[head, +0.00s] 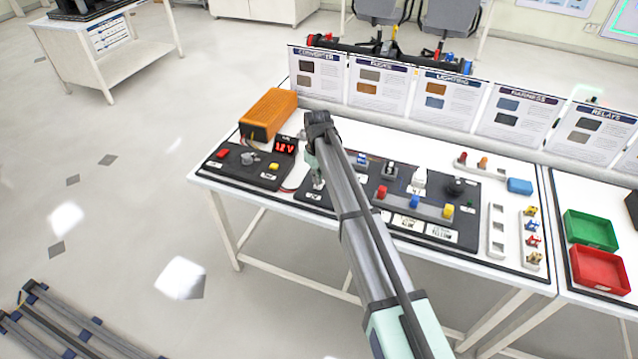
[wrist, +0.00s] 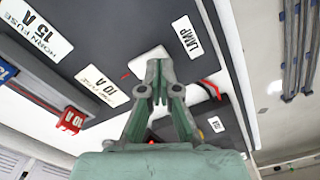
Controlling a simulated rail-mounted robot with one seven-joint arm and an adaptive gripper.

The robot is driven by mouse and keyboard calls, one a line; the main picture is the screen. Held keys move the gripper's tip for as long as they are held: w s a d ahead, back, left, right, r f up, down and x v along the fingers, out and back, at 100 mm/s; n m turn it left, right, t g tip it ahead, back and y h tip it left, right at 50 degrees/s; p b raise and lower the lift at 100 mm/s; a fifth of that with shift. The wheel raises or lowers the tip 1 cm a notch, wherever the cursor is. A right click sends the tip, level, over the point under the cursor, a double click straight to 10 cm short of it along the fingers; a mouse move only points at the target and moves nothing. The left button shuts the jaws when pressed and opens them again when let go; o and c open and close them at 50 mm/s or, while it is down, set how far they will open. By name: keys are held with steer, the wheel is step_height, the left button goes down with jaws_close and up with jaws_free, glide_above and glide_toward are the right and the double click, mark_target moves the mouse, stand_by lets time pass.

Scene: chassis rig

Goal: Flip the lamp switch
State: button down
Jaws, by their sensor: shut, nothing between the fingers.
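My gripper (wrist: 158,68) is shut and empty, pointing down at a dark panel (wrist: 110,45) in the wrist view. A white label reading LAMP (wrist: 187,37) lies just beyond and right of the fingertips. A pale plate or switch base (wrist: 146,62) shows right behind the fingertips; they cover most of it. I cannot make out the lamp switch lever, or whether the fingers touch it. In the head view my gripper (head: 317,182) is low over the left part of the table's dark panels, and my arm hides much of that area.
A black panel (head: 232,170) with a red 12 V display (head: 285,147) and an orange box (head: 268,114) stand on the left. A fuse strip (head: 425,208) lies right of my arm. Green (head: 590,230) and red (head: 598,268) trays are far right. Upright cards (head: 380,81) line the back.

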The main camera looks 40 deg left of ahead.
steer(key=shift+f+b, duration=0.3)
steer(key=shift+f, duration=0.55)
stand_by(0.4)
steer(key=shift+r+p, duration=1.75)
steer(key=shift+r, duration=1.75)
